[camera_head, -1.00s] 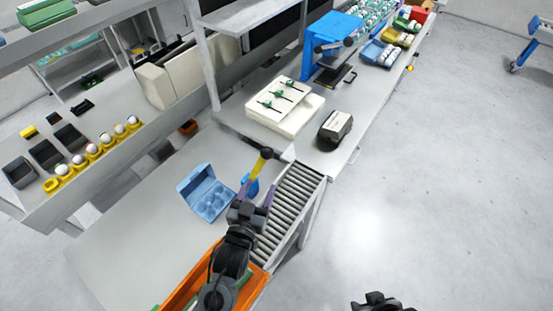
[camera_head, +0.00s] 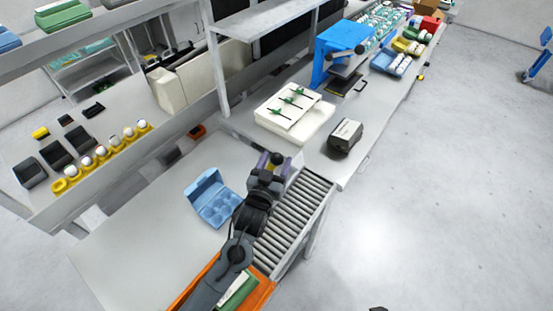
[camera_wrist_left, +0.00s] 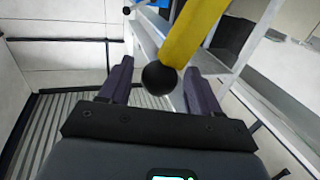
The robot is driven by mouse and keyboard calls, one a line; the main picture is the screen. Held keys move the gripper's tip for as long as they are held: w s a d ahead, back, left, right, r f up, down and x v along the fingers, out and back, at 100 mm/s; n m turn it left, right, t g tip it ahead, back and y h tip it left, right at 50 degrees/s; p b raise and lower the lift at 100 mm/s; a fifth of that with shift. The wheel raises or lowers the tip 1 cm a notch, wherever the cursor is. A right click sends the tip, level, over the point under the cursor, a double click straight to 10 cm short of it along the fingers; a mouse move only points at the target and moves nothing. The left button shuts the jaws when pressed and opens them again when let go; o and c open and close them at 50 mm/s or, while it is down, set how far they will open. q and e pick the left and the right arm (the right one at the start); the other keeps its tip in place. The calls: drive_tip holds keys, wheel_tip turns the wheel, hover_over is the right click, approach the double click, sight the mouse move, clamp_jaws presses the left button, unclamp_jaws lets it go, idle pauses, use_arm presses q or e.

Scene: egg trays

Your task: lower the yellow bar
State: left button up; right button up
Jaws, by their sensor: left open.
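The yellow bar (camera_wrist_left: 195,32) slants down from the top of the left wrist view and ends in a black ball (camera_wrist_left: 160,78). My left gripper (camera_wrist_left: 157,82) is open, and the ball shows between its two fingers, with gaps on both sides. Whether the ball is level with the fingertips in depth, I cannot tell. In the head view my left gripper (camera_head: 275,165) is by the black ball (camera_head: 276,158), above the far end of the roller conveyor, and hides most of the bar. Of my right gripper (camera_head: 378,309) only a dark tip shows at the bottom edge.
A blue egg carton (camera_head: 212,199) stands open on the table left of the gripper. The roller conveyor (camera_head: 295,212) lies to its right. An orange crate (camera_head: 262,291) is at the bottom, and a white box (camera_head: 290,125) and a dark device (camera_head: 345,137) stand beyond.

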use_arm(q)
drive_tip(key=shift+w+d, duration=0.15)
drive_tip(key=shift+w, duration=0.3)
clamp_jaws()
